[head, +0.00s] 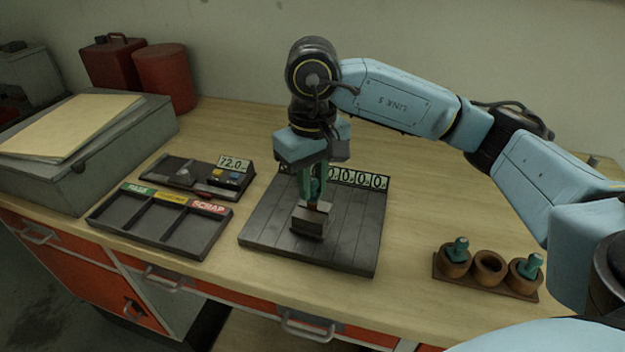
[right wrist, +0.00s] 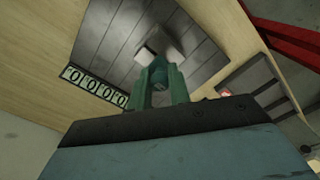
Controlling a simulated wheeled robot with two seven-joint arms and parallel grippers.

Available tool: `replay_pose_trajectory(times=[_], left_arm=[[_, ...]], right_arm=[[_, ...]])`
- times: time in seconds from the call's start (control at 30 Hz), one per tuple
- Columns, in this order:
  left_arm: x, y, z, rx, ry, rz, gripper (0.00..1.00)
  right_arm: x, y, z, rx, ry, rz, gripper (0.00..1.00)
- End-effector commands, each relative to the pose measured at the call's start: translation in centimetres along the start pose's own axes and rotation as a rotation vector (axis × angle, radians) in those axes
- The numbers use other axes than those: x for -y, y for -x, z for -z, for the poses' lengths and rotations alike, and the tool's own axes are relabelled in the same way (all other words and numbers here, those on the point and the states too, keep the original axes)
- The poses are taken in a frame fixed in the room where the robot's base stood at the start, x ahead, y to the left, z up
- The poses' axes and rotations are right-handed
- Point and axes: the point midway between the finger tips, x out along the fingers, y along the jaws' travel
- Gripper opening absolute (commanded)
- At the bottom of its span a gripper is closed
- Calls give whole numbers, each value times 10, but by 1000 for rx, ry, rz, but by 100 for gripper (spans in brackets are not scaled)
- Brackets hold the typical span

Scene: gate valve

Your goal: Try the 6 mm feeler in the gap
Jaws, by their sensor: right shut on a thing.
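My right gripper (head: 312,187) points down over the dark grooved plate (head: 352,240). It is shut on a green-handled feeler (right wrist: 159,74), partly hidden between the fingers. A small brown-grey block (head: 309,222) stands on the plate directly below the fingers. The feeler's lower end is at the block's top; I cannot tell whether it is inside the gap or only above it. The feeler's size mark is not readable. Two more green feelers, a left one (head: 460,249) and a right one (head: 530,265), stand in a wooden rack (head: 487,289); its middle cup (head: 489,268) is empty. My left gripper is not in view.
A row of number tiles (head: 361,180) lines the plate's back edge. Left of the plate are a three-bay sorting tray (head: 165,231) and a device with a 72.0 display (head: 234,163). Bare bench top lies between plate and rack.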

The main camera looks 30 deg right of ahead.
Motion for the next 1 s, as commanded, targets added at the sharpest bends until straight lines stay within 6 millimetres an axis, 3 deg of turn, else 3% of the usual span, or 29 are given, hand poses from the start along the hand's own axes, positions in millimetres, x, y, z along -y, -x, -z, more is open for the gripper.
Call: replay_pose_trajectory(times=[1.0], left_arm=[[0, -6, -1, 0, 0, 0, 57]], right_arm=[[0, 0, 0, -1, 0, 0, 0]])
